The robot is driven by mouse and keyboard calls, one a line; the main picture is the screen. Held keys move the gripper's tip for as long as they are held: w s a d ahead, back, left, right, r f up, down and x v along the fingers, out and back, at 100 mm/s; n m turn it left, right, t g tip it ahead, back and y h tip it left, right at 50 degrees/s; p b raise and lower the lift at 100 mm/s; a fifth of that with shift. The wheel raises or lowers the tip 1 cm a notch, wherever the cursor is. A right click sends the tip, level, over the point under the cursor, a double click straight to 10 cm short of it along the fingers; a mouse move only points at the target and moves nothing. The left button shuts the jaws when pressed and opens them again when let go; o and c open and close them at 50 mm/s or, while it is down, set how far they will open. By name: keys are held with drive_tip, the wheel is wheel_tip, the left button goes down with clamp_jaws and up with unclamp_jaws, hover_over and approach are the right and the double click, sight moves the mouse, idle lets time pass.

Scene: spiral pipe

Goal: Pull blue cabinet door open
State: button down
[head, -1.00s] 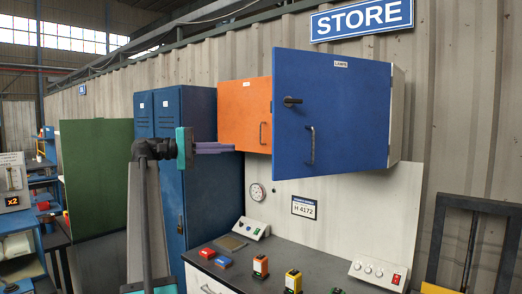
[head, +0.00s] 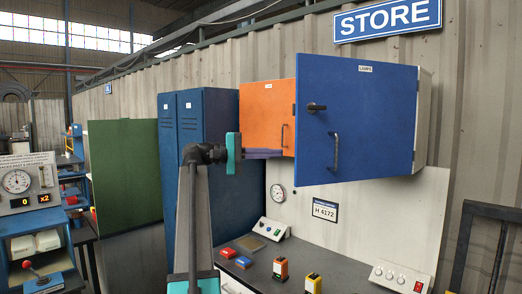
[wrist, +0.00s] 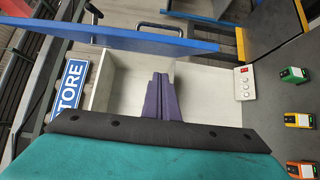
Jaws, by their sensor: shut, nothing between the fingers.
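The blue cabinet door (head: 375,105), labelled LAMPS, carries a black latch (head: 316,106) and a grey bar handle (head: 336,150). It stands open: in the wrist view the door (wrist: 100,35) is seen nearly edge-on, its handle (wrist: 158,28) on the outer side, apart from the pale, divided cabinet interior (wrist: 205,85). My gripper (head: 280,153) has its purple fingers together and empty, level with the door's lower left edge. In the wrist view the fingers (wrist: 160,78) point towards the cabinet opening, on the inner side of the door. Whether they touch the door cannot be told.
An orange cabinet (head: 266,112) hangs just left, behind my fingers. Tall blue lockers (head: 205,120) and a green panel (head: 122,170) stand further left. Below is a workbench with a control box (head: 402,278) and several small coloured devices. A STORE sign (head: 388,19) hangs above.

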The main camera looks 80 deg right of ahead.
drive_tip(key=shift+s+a+p, duration=0.6)
drive_tip(key=shift+s+a, duration=0.1)
drive_tip(key=shift+s, duration=0.35)
drive_tip(key=shift+s+a+p, duration=0.6)
drive_tip(key=shift+s+a, duration=0.05)
drive_tip(key=shift+s, duration=0.35)
